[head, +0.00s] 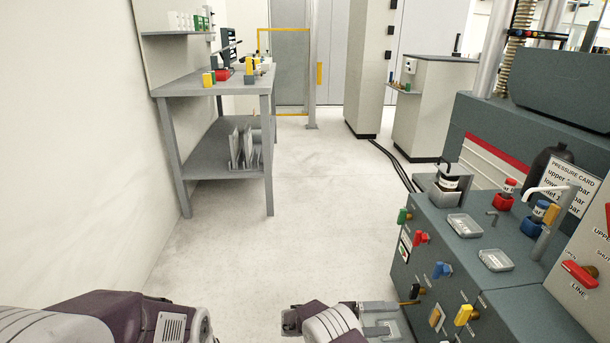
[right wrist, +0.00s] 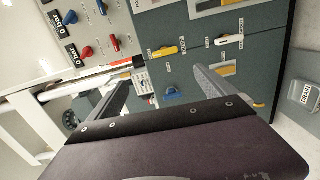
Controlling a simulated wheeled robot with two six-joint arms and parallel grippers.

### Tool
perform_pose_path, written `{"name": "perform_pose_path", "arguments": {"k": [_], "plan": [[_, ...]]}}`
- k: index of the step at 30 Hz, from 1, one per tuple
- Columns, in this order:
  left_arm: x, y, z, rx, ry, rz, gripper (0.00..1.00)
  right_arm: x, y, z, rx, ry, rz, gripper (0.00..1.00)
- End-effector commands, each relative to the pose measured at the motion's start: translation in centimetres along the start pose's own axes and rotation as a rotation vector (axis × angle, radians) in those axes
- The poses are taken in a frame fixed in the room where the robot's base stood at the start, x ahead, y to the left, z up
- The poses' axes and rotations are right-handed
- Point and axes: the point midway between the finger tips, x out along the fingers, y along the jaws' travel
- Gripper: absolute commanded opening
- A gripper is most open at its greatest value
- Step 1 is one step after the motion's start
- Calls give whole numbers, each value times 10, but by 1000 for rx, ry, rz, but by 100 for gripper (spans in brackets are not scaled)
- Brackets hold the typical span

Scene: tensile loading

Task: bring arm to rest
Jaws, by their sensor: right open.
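My right gripper (head: 393,316) is at the bottom of the head view, low beside the front of the grey valve cabinet (head: 470,300). In the right wrist view its two fingers (right wrist: 161,75) are spread wide apart, with nothing held between them. A blue handle (right wrist: 172,92) on the panel shows in the gap between the fingers, but I cannot tell how far off it is. My left arm (head: 120,318) shows at the bottom left of the head view. Its gripper fingers are out of frame.
The cabinet front carries coloured handles, including a red one (head: 421,238) and a yellow one (head: 463,315). Clear trays (head: 464,225) and small bottles stand on its top. A grey workbench (head: 215,86) stands at the left wall. The floor (head: 310,210) between is clear.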

Motion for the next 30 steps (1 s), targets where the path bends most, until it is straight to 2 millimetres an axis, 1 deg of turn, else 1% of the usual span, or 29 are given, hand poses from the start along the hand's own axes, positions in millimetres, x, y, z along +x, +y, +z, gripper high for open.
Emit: {"name": "perform_pose_path", "arguments": {"k": [3,5,8,12,14,15,17,18,20,22,24,26,27,29,30], "plan": [[-1,0,0,1,0,0,36,8,24,-10,58,-33,-27,95],[-1,0,0,1,0,0,36,13,38,-14,84,-50,-38,95],[-1,0,0,1,0,0,36,24,64,-16,124,-87,-57,95],[-2,0,0,1,0,0,36,45,102,-7,169,-171,-108,95],[-2,0,0,0,0,0,36,55,116,1,184,-210,-147,95],[-2,0,0,0,0,0,36,62,125,7,190,-237,-180,95],[-3,0,0,0,0,0,36,72,136,21,192,-282,-248,95],[-3,0,0,0,0,0,36,79,143,32,188,-314,-305,95],[-4,0,0,1,0,0,36,87,149,55,175,-360,-416,95],[-4,0,0,1,0,0,36,89,149,87,153,-406,-577,95],[-4,0,0,0,0,0,36,82,142,117,134,-426,-747,95],[-4,0,-1,0,0,0,36,71,134,140,121,-429,-885,95],[-5,0,-1,0,0,0,36,61,127,154,117,-424,-975,95],[-5,0,-1,0,0,0,36,44,116,171,117,-403,-1106,95],[-5,0,-1,1,0,0,36,32,109,181,119,-382,-1187,95]]}}
